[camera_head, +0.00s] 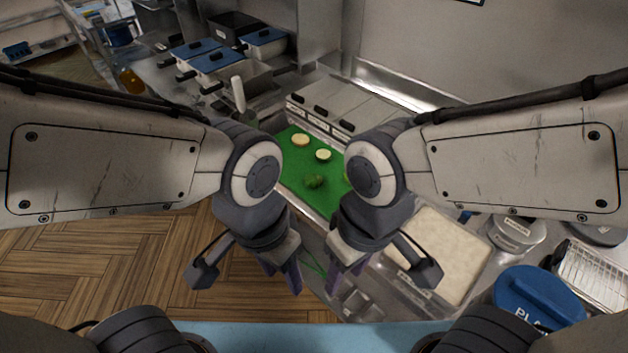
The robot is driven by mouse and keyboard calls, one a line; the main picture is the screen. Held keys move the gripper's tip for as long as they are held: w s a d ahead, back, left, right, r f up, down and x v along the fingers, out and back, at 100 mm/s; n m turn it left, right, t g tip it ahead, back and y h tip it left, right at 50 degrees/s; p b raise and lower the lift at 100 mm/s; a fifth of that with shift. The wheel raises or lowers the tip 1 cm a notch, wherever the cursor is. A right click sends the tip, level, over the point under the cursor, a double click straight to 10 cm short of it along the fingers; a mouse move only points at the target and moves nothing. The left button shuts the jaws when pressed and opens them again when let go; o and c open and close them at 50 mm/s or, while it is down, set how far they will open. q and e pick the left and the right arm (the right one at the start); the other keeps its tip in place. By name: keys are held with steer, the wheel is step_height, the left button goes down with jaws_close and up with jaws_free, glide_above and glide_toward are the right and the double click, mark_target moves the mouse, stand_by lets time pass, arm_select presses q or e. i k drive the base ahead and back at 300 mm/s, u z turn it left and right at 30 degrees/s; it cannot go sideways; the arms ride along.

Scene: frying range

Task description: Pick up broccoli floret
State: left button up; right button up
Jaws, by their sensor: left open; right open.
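A small green floret (314,181), which looks like the broccoli, lies on the green mat (292,172) in the middle of the counter. Another bit of green shows at the mat's right edge, mostly hidden behind my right arm. My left gripper (282,277) is open and empty, pointing down in front of the mat, nearer to me than the floret. My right gripper (345,262) is open and empty beside it on the right, also short of the floret. Neither gripper touches the floret.
Two pale round slices, one farther left (300,140) and one nearer (323,155), lie on the mat. A pale-filled tray (440,250) stands at right, with a blue lid (538,296) and a wire basket (592,274) beyond. Blue-lidded containers (218,61) stand at back left.

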mark_target(313, 181)
steer(key=u, duration=1.65)
steer(key=i, duration=1.25)
steer(key=z, duration=2.55)
